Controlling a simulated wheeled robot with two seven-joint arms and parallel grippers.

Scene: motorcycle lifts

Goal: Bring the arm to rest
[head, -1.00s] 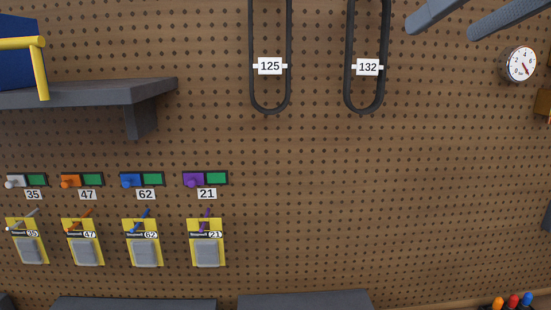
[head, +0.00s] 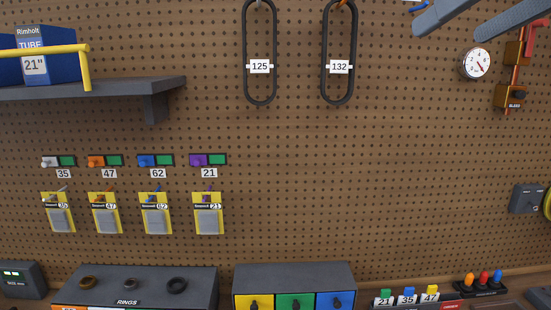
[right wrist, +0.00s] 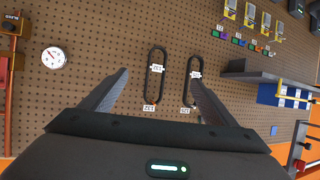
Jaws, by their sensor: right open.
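My right gripper (head: 447,32) shows at the top right of the head view as two grey fingers set apart. In the right wrist view the same gripper (right wrist: 160,66) has its fingers spread wide with nothing held between them. It points toward the brown pegboard wall (head: 400,160). The belt loops marked 125 (head: 247,80) and 132 (head: 325,85) hang on that wall. In the wrist view the loops show behind and between the fingers, and I see no contact. My left gripper is not in view.
A dark shelf (head: 110,88) with a blue tube box (head: 35,65) juts out at left. Yellow packets (head: 155,212) hang below coloured tags. A ring stand (head: 130,288), a coloured-front drawer box (head: 295,275) and a dial gauge (head: 476,63) are around. The right-centre pegboard is bare.

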